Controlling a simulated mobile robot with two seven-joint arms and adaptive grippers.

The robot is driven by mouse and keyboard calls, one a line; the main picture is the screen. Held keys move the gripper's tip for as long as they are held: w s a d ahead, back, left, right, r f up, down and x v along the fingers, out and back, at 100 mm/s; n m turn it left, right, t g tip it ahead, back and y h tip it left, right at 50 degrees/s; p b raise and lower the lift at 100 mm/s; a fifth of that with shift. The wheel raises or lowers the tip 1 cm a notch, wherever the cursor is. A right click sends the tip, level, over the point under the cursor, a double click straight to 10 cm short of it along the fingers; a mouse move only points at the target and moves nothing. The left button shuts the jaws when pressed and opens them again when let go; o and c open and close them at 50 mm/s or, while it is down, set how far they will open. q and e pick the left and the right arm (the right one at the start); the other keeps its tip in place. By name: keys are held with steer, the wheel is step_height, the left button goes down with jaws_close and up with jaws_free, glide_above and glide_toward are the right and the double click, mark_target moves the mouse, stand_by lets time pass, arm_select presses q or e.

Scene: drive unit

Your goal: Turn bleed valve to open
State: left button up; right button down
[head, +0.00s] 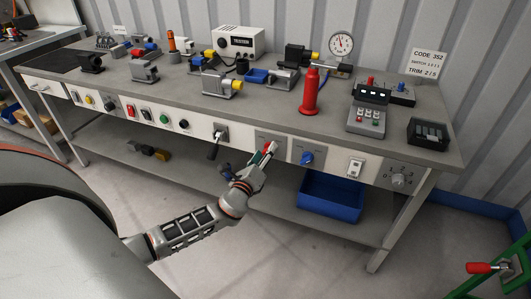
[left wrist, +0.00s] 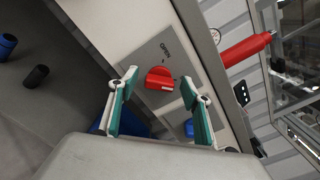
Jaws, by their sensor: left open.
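A red knob (left wrist: 160,78) sits on a grey plate (left wrist: 150,50) on the bench's front panel. Small lettering that looks like OPEN is beside it, with a small mark near the knob. My left gripper (left wrist: 159,82) is open, one green-padded finger on each side of the knob in the left wrist view. The fingers look apart from the knob; whether they reach its depth I cannot tell. In the head view my left gripper (head: 265,156) is at the front panel and mostly hides the red knob. My right gripper is not in view.
A blue knob (head: 307,158) is just right on the panel, and a black lever (head: 217,140) is to the left. A blue bin (head: 330,196) stands on the shelf below. A red cylinder (head: 310,92) and other parts crowd the benchtop. The floor in front is clear.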

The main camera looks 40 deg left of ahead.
arm_select(q)
steer(key=shift+w+a, duration=0.1)
steer(key=shift+w, duration=0.3)
steer(key=c, duration=1.1)
steer(key=shift+c, duration=0.2)
